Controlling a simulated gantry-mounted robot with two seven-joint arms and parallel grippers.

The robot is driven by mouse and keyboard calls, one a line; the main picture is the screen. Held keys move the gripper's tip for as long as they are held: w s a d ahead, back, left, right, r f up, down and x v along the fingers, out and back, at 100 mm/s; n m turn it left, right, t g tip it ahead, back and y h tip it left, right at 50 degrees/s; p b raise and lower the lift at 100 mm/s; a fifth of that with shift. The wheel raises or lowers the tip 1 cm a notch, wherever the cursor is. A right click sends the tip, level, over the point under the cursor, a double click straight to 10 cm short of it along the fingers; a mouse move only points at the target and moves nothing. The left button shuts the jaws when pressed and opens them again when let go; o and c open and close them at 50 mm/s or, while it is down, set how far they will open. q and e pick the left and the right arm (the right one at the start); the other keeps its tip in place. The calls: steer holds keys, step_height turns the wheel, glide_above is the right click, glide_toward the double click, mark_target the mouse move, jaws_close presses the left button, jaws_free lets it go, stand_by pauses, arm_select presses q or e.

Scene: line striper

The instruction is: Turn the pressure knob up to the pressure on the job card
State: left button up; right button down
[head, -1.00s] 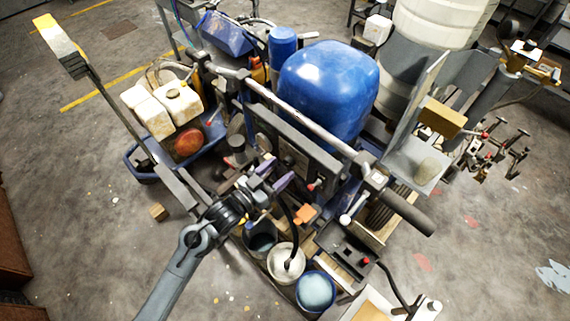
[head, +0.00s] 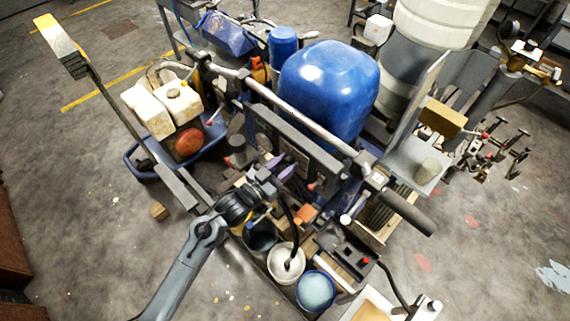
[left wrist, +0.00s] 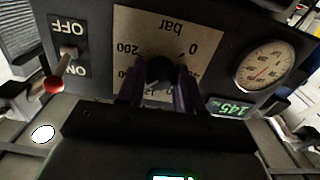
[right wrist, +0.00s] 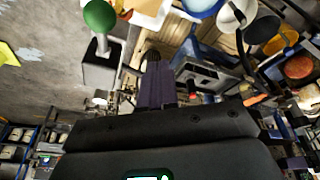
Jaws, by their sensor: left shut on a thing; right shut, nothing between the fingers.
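The pressure knob (left wrist: 160,70) is a dark round knob on a pale dial plate (left wrist: 128,40) marked "bar", with 0 and 200 legible, upside down in the left wrist view. My left gripper (left wrist: 160,82) has its purple fingers shut on the knob's two sides. In the head view my left gripper (head: 284,168) reaches the front of the dark panel (head: 317,157); the knob is hidden there. A round gauge (left wrist: 264,66) and a green display (left wrist: 230,107), apparently reading 145, sit beside the plate. My right gripper (right wrist: 157,85) is shut and empty. I cannot make out the job card.
A red-tipped ON/OFF switch (left wrist: 54,84) sits beside the dial plate. A long handlebar (head: 310,125) runs above the panel, with a blue tank (head: 330,90) behind. Buckets, including a white one (head: 286,262), stand below my left gripper. Open floor lies left.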

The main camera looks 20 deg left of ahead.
arm_select(q)
steer(key=shift+m+p, duration=0.35)
steer(key=shift+m, duration=0.25)
steer(key=o, duration=1)
steer(key=shift+o, duration=0.2)
steer(key=v, duration=1)
steer(key=shift+s, duration=0.4)
steer(key=shift+a, duration=0.1)
